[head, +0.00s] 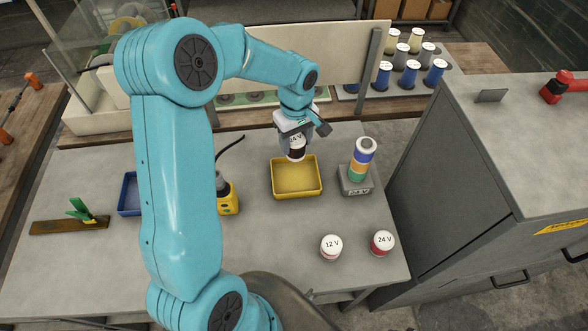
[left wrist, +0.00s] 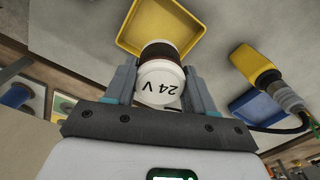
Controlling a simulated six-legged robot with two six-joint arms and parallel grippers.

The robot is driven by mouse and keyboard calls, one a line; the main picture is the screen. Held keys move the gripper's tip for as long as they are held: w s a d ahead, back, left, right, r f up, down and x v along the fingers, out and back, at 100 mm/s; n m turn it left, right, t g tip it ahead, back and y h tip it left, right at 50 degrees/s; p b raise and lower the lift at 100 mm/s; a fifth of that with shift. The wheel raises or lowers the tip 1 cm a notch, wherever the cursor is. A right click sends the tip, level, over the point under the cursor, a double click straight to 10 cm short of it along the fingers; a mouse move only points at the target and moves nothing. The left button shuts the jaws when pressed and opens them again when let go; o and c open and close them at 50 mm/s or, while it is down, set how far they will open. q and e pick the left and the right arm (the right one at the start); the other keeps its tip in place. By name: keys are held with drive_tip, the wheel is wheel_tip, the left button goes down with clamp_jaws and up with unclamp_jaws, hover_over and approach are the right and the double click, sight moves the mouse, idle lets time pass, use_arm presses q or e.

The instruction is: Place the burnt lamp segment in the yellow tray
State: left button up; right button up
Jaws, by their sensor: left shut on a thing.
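My left gripper (head: 295,136) is shut on a lamp segment (head: 296,153) with a dark body and a white cap marked 24 V. The head view shows it at the back edge of the yellow tray (head: 297,181), apparently above it. In the left wrist view the segment (left wrist: 161,84) sits between the two fingers, cap towards the camera, with the yellow tray (left wrist: 187,16) beyond it. The tray's visible floor is empty. The gap between segment and tray is hard to judge. My right gripper is not in view.
A signal lamp (head: 360,162) stands on a grey 24 V base right of the tray. Two loose segments, 12 V (head: 331,247) and 24 V (head: 382,243), stand in front. A grey cabinet (head: 455,165) bounds the right.

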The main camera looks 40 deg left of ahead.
use_arm(q)
wheel_tip(320, 180, down, 12)
drive_tip(key=b, duration=0.5)
drive_tip(key=shift+f+b, duration=0.1)
drive_tip(key=shift+b, duration=0.3)
drive_tip(key=shift+f, duration=0.3)
drive_tip(key=shift+w+r, duration=0.1)
